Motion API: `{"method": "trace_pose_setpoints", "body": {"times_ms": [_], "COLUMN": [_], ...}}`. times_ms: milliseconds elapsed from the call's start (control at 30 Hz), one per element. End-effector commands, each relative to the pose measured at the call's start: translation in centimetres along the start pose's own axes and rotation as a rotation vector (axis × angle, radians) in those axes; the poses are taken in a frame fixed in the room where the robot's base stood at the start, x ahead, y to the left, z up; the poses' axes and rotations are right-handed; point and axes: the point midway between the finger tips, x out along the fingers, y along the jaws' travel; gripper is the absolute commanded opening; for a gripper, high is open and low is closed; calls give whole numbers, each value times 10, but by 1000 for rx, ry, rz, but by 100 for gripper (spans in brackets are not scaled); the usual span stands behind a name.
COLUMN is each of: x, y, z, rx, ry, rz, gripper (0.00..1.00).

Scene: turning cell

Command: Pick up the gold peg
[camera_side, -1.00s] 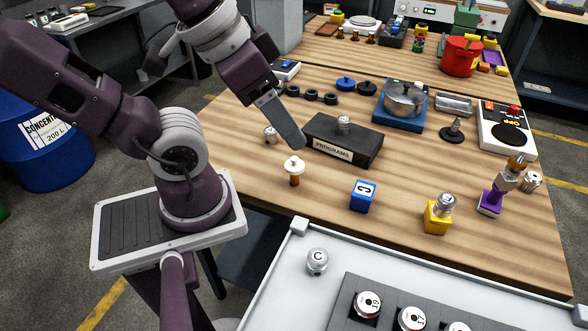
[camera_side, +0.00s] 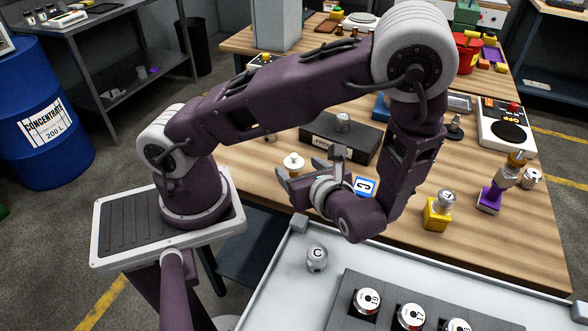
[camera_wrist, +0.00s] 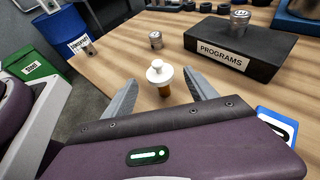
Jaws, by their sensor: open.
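A white-topped piece with a gold-brown lower stem (camera_wrist: 165,90) stands upright on the wooden table; its white cap shows in the side view (camera_side: 293,161), with the stem mostly hidden. My gripper (camera_wrist: 161,76) is open and empty. Its two fingers point towards this piece, which appears between the fingertips in the wrist view; I cannot tell how far ahead it stands. A second gold-coloured part (camera_side: 516,160) sits atop a silver piece on a purple block (camera_side: 490,201) at the table's right. I cannot tell which one is the gold peg.
A blue block (camera_side: 366,187) stands close beside my gripper. The dark PROGRAMS block (camera_wrist: 240,45) with a silver weight (camera_wrist: 239,22) on it lies behind. A small silver piece (camera_wrist: 155,40) stands beyond the white cap. A yellow block (camera_side: 436,215) and a white tray (camera_side: 277,285) are nearer.

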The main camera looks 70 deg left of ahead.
Motion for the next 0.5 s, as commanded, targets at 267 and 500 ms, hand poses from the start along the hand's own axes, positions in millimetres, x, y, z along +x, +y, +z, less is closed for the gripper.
{"method": "trace_pose_setpoints", "body": {"times_ms": [267, 500], "x": [33, 72], "y": [0, -1], "z": [-2, -3], "rx": [28, 26], "ry": [-21, -18], "rz": [-11, -12], "gripper": [66, 66]}}
